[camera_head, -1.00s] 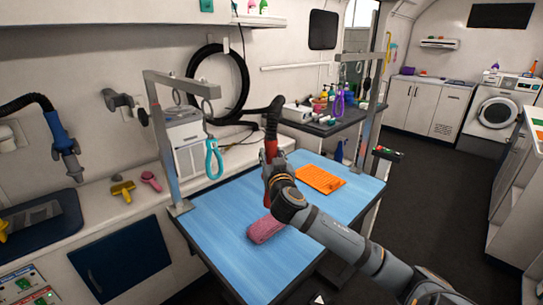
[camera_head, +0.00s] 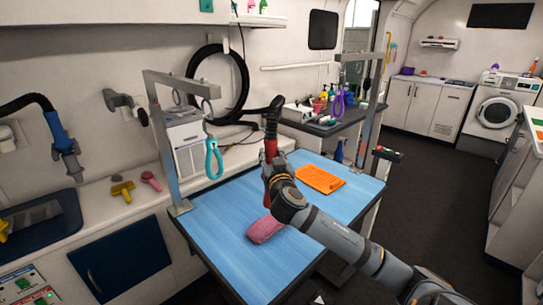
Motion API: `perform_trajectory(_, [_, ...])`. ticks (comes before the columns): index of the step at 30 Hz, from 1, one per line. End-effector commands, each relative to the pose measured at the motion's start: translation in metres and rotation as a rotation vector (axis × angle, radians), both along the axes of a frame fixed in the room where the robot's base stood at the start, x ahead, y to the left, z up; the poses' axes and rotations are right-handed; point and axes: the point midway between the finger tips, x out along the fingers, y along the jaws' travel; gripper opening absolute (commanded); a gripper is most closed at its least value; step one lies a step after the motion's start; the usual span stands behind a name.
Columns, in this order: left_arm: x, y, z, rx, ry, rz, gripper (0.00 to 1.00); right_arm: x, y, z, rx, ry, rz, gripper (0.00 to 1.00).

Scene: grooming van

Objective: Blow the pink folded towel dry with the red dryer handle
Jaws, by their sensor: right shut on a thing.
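The pink folded towel (camera_head: 264,230) lies on the blue table top (camera_head: 222,222), near its middle. My right gripper (camera_head: 269,165) is above the table, behind the towel in the picture, and apart from it. It is shut on the red dryer handle (camera_head: 271,149), which stands roughly upright with a dark hose or nozzle (camera_head: 275,106) at its upper end. The fingers and the lower end of the handle are partly hidden by my wrist. My left gripper is not in view.
An orange folded towel (camera_head: 319,179) lies on the table's far right part. A second table (camera_head: 318,127) with bottles is behind. The table's front left is clear.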

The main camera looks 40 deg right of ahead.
Motion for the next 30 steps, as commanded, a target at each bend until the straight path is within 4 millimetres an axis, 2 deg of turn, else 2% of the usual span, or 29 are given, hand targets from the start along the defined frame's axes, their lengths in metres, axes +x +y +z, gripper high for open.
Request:
perform_trajectory(5, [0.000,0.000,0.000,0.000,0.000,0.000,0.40,-0.004,0.006,0.001,0.000,-0.002,0.002,0.00])
perform_trajectory(16, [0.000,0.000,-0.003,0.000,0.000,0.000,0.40,-0.024,0.035,0.001,0.001,-0.003,0.002,0.00])
perform_trajectory(30, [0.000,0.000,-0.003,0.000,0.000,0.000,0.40,-0.028,0.039,0.001,-0.001,-0.002,0.001,0.00])
